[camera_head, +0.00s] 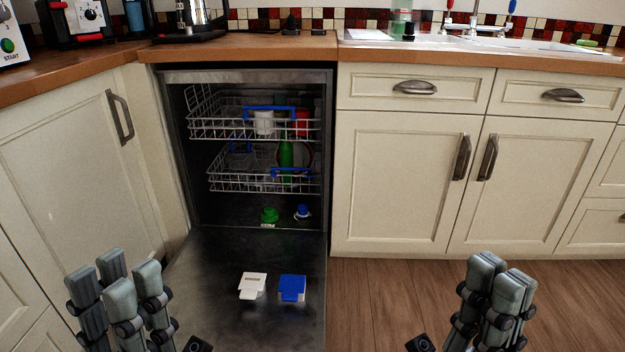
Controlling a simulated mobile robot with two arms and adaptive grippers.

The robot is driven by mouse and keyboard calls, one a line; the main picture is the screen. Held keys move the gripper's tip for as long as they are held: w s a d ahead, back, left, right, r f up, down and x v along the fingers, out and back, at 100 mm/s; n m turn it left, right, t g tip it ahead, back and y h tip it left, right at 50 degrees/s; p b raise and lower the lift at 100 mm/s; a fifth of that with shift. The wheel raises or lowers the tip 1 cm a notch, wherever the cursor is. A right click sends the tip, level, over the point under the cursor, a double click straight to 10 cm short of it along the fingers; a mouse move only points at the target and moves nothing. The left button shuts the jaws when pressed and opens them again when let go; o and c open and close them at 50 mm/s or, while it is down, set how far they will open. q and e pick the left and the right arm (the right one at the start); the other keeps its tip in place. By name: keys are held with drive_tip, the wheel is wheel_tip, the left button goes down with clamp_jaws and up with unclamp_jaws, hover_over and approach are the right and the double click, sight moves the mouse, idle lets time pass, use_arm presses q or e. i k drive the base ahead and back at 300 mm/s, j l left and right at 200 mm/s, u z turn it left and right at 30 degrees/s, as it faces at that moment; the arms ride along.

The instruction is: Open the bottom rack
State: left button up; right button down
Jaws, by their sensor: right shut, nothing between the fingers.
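The dishwasher stands open with its door (215,285) folded down flat. The bottom rack (235,184) is a white wire basket inside the dark cavity, with blue parts, a green bottle (286,154) and a round dish partly hidden behind it. The upper rack (215,128) sits above it inside the cavity, with a blue handle, a white cup and a red item. My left gripper (118,285) is open and empty, left of the lowered door. My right gripper (497,285) is shut and empty, right of the door, above the floor. Neither touches a rack.
A white lid-like piece (252,285) and a blue one (292,288) are on the lowered door. A green cap (269,215) and a blue-and-white cap (302,212) are on the cavity floor. Cabinets (405,185) flank the dishwasher. Wooden floor (400,290) is clear at right.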

sight(309, 174)
drive_tip(key=i+l+u, duration=0.15)
drive_tip(key=l, duration=0.8)
drive_tip(key=l+u, duration=0.15)
drive_tip(key=l, duration=0.85)
drive_tip(key=i+l+u, duration=0.1)
drive_tip(key=i, duration=0.3)
drive_tip(key=i+l, duration=0.25)
drive_tip(key=i, duration=0.15)
drive_tip(key=i+l+u, duration=0.15)
drive_tip(key=i, duration=0.75)
